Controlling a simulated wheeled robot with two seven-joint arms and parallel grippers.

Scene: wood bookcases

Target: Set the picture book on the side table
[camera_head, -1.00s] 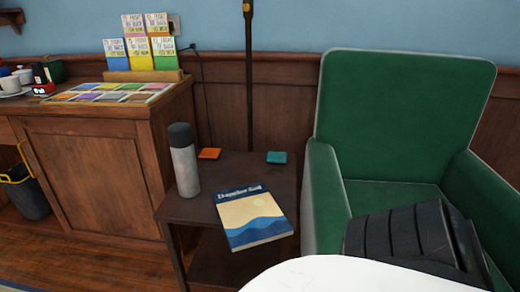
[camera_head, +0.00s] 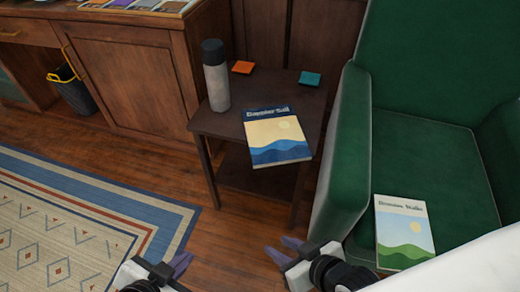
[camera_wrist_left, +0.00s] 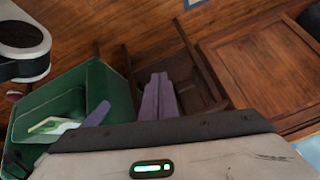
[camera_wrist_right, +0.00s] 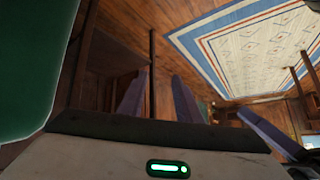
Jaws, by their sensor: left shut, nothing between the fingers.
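A picture book with a blue and cream cover (camera_head: 277,138) lies flat on the dark wood side table (camera_head: 228,124), its lower edge near or slightly past the front edge. Another book with a green-hill cover (camera_head: 403,235) lies on the green armchair seat; it also shows in the left wrist view (camera_wrist_left: 55,126). My left gripper (camera_head: 178,268) is shut and empty, low in front of the table over the floor; its fingers meet in the left wrist view (camera_wrist_left: 158,98). My right gripper (camera_head: 283,250) is open and empty, between table and armchair front; its fingers stand apart in the right wrist view (camera_wrist_right: 158,98).
A grey bottle with a dark cap (camera_head: 216,85) stands at the table's left. An orange square (camera_head: 243,67) and a teal square (camera_head: 310,78) lie at its back. The green armchair (camera_head: 425,150) is close on the right. A cabinet (camera_head: 130,80) stands left; a rug (camera_head: 75,230) covers the floor.

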